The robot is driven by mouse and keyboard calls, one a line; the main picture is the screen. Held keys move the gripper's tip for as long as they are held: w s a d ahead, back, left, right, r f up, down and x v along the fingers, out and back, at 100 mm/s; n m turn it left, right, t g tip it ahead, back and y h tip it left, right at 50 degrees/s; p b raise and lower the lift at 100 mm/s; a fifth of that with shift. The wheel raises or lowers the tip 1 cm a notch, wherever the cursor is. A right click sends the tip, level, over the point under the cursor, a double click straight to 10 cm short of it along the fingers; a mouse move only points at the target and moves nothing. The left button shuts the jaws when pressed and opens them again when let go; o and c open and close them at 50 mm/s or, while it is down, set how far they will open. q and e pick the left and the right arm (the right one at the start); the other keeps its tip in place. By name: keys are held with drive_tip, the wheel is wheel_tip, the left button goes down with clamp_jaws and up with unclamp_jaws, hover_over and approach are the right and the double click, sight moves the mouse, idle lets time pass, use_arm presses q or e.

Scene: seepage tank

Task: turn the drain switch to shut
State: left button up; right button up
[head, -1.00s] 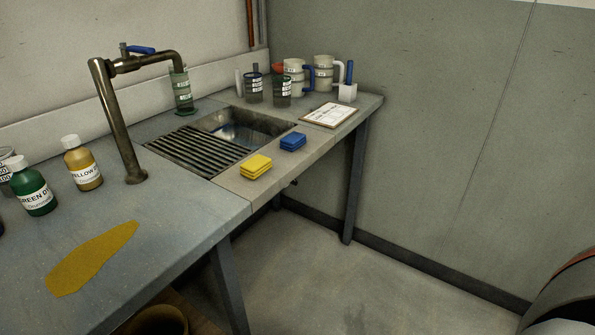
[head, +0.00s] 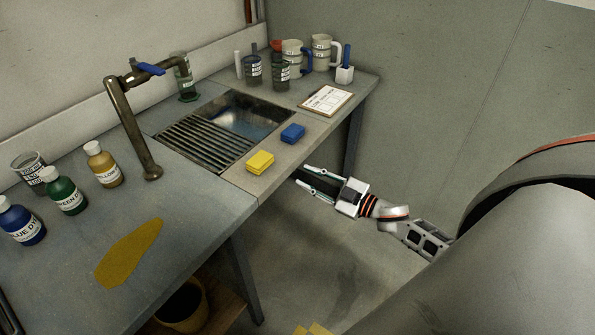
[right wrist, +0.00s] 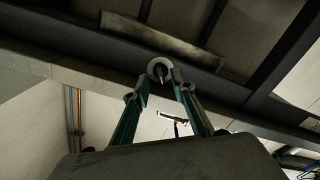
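My right gripper (head: 306,176) is just below the front edge of the bench (head: 228,192), in front of the sink. Its fingers are apart. In the right wrist view a pale round part with a dark centre (right wrist: 160,70), apparently the drain switch, sits under the bench edge between or just beyond the fingertips (right wrist: 160,83). I cannot tell whether the fingers touch it or which way it is turned. In the head view the switch is not clearly visible. My left gripper is not in view.
The sink (head: 240,118) with its slatted grate is set into the bench. A yellow sponge (head: 260,162) and blue sponge (head: 292,133) lie by the front edge. A bench leg (head: 353,150) stands behind my right gripper. A bucket (head: 183,306) is under the bench.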

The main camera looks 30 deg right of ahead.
sight(296, 171)
drive_tip(key=shift+x, duration=2.05)
clamp_jaws()
drive_tip(key=shift+d+n, duration=0.1)
drive_tip(key=shift+n, duration=1.3)
unclamp_jaws()
drive_tip(key=shift+s, duration=0.1)
